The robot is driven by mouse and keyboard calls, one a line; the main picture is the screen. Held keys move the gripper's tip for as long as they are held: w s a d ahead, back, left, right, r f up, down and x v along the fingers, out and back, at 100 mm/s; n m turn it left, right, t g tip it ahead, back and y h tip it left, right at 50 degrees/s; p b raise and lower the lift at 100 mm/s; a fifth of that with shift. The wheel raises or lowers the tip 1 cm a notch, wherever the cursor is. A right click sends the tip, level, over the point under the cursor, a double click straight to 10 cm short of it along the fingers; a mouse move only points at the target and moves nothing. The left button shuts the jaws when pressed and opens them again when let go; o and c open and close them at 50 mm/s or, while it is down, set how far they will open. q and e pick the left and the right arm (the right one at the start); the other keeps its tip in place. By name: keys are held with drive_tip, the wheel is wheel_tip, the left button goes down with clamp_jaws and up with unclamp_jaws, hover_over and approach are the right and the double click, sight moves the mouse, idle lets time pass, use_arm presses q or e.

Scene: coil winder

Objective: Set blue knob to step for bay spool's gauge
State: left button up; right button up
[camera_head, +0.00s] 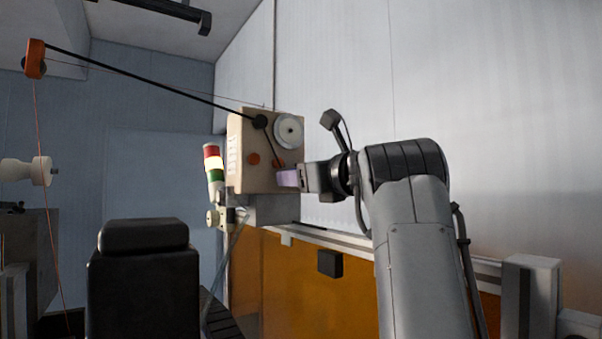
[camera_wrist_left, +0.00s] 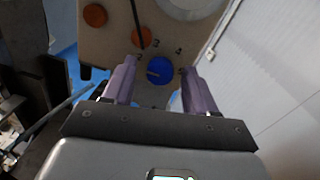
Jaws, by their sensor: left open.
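The blue knob (camera_wrist_left: 160,70) sits on the face of a beige control box (camera_head: 243,150). In the left wrist view it lies between the purple fingertips of my left gripper (camera_wrist_left: 158,67), which is open around it. I cannot tell whether the fingers touch it. A grey bar on the knob points left; small step marks are printed above it, hard to read. In the head view my left gripper (camera_head: 288,178) is at the box's lower right and hides the knob. A white spool (camera_head: 32,172) stands at the far left. My right gripper is out of view.
Two orange buttons (camera_head: 254,159) and a white disc (camera_head: 289,131) are on the box. A black rod (camera_head: 150,75) reaches from it to an orange guide (camera_head: 35,58). A signal tower (camera_head: 213,170) stands left of the box. A wall (camera_head: 480,130) is close on the right.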

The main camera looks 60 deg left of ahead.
use_arm(q)
drive_tip(key=shift+c, duration=0.2)
drive_tip(key=c, duration=1)
drive_tip(key=shift+s+m+y+p, duration=0.15)
drive_tip(key=shift+m+p, duration=0.85)
drive_tip(key=shift+m, duration=2)
drive_tip(key=shift+w+m+y+p, duration=0.15)
drive_tip(key=shift+m+p, duration=0.85)
drive_tip(key=shift+m, duration=2)
drive_tip(key=shift+s+t, duration=0.1)
drive_tip(key=shift+t, duration=0.2)
